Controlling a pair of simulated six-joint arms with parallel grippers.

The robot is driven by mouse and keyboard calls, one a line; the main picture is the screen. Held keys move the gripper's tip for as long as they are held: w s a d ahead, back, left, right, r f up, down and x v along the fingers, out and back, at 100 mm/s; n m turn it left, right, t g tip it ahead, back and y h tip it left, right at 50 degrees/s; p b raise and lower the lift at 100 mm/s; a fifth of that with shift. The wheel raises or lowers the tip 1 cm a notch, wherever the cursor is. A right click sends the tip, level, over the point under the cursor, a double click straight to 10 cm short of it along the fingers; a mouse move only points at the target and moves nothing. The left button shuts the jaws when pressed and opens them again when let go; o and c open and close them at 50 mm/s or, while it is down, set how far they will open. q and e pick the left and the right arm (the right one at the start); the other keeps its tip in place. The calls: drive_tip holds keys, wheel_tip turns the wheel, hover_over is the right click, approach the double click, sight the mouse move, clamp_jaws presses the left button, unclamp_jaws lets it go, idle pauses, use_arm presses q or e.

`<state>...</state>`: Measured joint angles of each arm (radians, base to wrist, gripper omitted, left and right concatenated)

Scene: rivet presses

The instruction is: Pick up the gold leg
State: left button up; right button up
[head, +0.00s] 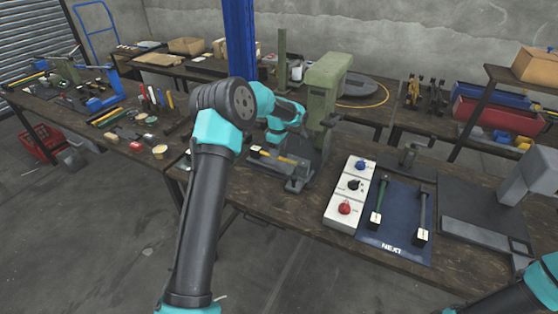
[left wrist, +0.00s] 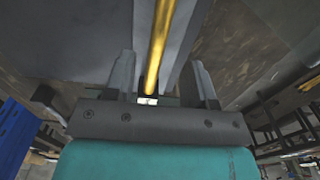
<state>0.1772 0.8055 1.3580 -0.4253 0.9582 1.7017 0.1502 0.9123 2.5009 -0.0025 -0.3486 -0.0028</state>
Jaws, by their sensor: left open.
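The gold leg (head: 280,157) lies in the fixture at the foot of the green press (head: 325,85), partly hidden in the head view. In the left wrist view the gold leg (left wrist: 160,40) runs down between my left gripper's two fingers, with a pale end block (left wrist: 148,100) near the palm. My left gripper (left wrist: 161,75) is open, with a finger on either side of the leg and visible gaps. In the head view its fingers are hard to make out near the press. My right arm shows at the lower right; its gripper is out of view.
A blue mat marked NEXT (head: 395,250) holds a green leg (head: 378,205) and a dark grey leg (head: 422,215). A white button box (head: 342,213) stands left of the mat. A blue post (head: 239,40) rises behind my left arm. Tools crowd the left bench.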

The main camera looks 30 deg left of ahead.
use_arm(q)
drive_tip(key=shift+w+f, duration=0.15)
drive_tip(key=shift+f, duration=2.5)
drive_tip(key=shift+c, duration=0.2)
clamp_jaws()
